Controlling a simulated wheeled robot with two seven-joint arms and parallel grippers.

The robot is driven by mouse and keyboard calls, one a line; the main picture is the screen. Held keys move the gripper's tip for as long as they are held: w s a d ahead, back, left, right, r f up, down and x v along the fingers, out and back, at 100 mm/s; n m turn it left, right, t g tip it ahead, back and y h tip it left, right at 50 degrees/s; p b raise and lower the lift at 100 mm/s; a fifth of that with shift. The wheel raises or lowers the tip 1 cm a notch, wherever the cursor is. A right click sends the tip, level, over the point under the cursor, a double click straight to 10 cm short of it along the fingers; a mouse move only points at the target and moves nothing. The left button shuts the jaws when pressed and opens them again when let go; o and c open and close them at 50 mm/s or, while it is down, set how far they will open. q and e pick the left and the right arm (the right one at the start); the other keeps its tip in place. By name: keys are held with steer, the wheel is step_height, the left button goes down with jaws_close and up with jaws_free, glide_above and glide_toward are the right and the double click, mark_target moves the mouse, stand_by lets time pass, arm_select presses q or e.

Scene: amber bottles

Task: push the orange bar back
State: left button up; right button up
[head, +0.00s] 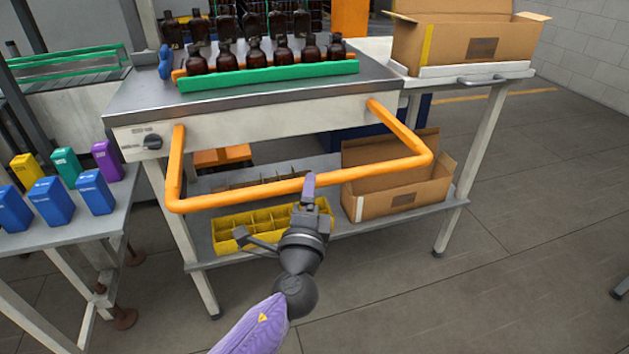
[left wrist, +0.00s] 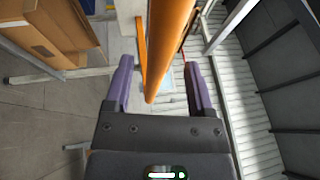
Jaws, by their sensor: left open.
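The orange bar (head: 250,196) is a U-shaped rail on the front of a steel workbench (head: 240,116). It stands out from the bench toward me, joined at two sides. My left gripper (head: 307,190) is at the middle of the bar's front run, with a purple finger rising beside it. In the left wrist view the bar (left wrist: 168,45) runs between the two purple fingers of the open left gripper (left wrist: 158,85), with gaps visible on both sides. Whether the gripper touches the bar is unclear. My right gripper is not in view.
Amber bottles (head: 310,47) stand in rows behind a green rail (head: 268,75) on the bench. An open carton (head: 398,185) and a yellow divided crate (head: 232,232) sit on the lower shelf. Coloured boxes (head: 52,200) stand on a left table.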

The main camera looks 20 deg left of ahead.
arm_select(q)
steer(key=x, duration=0.3)
steer(key=shift+w, duration=0.15)
steer(key=shift+f, duration=0.1)
jaws_close()
stand_by(0.5)
stand_by(0.6)
